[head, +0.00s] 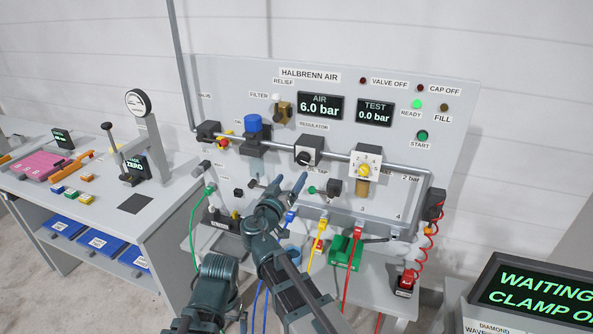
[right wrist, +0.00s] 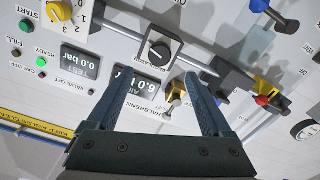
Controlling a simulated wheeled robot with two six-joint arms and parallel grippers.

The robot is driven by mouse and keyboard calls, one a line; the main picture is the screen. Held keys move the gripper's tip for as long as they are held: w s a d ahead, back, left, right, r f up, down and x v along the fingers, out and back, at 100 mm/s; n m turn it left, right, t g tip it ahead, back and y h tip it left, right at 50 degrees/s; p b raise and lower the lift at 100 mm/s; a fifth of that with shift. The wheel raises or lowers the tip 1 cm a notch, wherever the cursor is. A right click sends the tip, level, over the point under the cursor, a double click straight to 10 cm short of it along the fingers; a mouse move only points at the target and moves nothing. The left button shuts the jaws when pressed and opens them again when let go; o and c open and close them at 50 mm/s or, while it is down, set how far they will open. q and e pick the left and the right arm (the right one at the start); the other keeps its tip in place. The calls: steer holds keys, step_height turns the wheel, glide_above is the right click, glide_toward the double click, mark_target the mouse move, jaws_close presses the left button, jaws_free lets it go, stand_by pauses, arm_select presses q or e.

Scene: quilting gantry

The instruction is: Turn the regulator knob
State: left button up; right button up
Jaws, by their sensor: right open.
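The regulator knob (head: 306,156) is a dark round knob on a light-faced block, under the REGULATOR label on the upright grey panel. It also shows in the right wrist view (right wrist: 159,49), where the panel appears upside down, beyond my fingertips. My right gripper (head: 287,182) is open and empty in front of the panel, below and slightly left of the knob in the head view. Its two fingers (right wrist: 157,75) are spread apart and the knob stands clear of them. My left gripper is not in view.
The AIR display (head: 320,107) reads 6.0 bar and the TEST display (head: 375,113) 0.0 bar. A blue-topped filter (head: 253,125) is left of the knob, a yellow selector (head: 364,171) right. A pipe crosses the panel; coloured hoses hang below.

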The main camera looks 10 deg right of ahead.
mark_target(302, 161)
steer(key=shift+v, duration=2)
steer(key=shift+w, duration=0.1)
steer(key=x, duration=1.3)
steer(key=shift+w+d, duration=0.3)
steer(key=shift+w, duration=0.1)
steer(key=n, duration=0.3)
steer(key=shift+n, duration=0.3)
steer(key=n, duration=1)
steer(key=shift+r+n, duration=0.1)
steer(key=shift+n, duration=0.3)
